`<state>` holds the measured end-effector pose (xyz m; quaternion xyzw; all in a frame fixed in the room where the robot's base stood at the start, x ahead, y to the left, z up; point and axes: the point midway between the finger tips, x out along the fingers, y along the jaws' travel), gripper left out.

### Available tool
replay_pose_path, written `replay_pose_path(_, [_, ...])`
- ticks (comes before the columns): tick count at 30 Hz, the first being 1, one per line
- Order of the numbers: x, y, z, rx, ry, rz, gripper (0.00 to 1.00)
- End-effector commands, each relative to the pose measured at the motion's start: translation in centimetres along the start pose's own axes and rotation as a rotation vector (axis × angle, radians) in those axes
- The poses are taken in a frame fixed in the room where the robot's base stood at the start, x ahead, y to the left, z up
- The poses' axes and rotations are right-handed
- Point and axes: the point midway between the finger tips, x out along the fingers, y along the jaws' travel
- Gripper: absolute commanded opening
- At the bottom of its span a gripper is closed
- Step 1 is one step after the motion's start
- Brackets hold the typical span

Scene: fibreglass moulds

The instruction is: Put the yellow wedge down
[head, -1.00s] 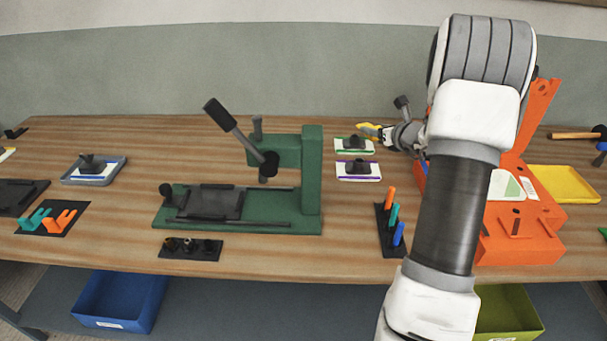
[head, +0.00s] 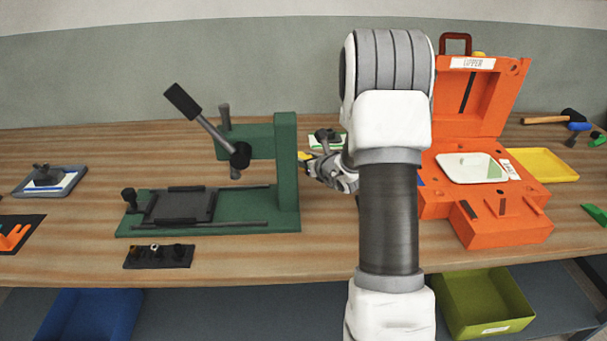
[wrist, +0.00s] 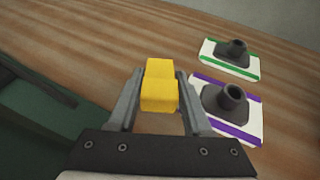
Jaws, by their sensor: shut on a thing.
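The yellow wedge (wrist: 159,92) is a small yellow block held between the two fingers of my gripper (wrist: 158,100) in the wrist view. My gripper is shut on it. In the head view my gripper (head: 322,172) is just right of the green press's post, and only a bit of the yellow wedge (head: 305,156) shows. Wood bench top (wrist: 80,45) lies beyond the wedge. I cannot tell whether the wedge touches the bench.
Right of the wedge are a purple-striped plate (wrist: 250,128) and a green-striped plate (wrist: 212,61), each with a dark knob. The green press (head: 287,160) stands close on the left. An open orange case (head: 500,228) stands right of my arm.

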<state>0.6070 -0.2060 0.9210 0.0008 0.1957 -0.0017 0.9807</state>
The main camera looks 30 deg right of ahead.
Motion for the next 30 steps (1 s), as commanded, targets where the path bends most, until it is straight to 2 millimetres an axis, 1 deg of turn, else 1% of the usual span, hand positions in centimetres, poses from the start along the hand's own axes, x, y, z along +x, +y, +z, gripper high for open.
replay_pose_path(1, [0.2,0.4,-0.2,0.001,0.000,0.001,0.00])
replay_pose_path(5, [0.4,0.6,-0.8,0.001,0.002,0.000,0.00])
replay_pose_path(12, [1.7,0.6,-3.9,0.002,0.001,0.000,0.00])
replay_pose_path(20, [1.8,0.5,-3.9,0.000,-0.001,-0.001,0.00])
replay_pose_path(25, [1.9,0.5,-4.4,0.000,-0.001,0.000,0.00])
replay_pose_path(26, [1.9,0.5,-4.2,0.000,-0.001,-0.001,0.55])
replay_pose_path(27, [1.9,0.5,-4.2,0.000,-0.001,0.000,0.62])
replay_pose_path(30, [1.9,0.5,-4.2,0.000,0.000,0.000,0.79])
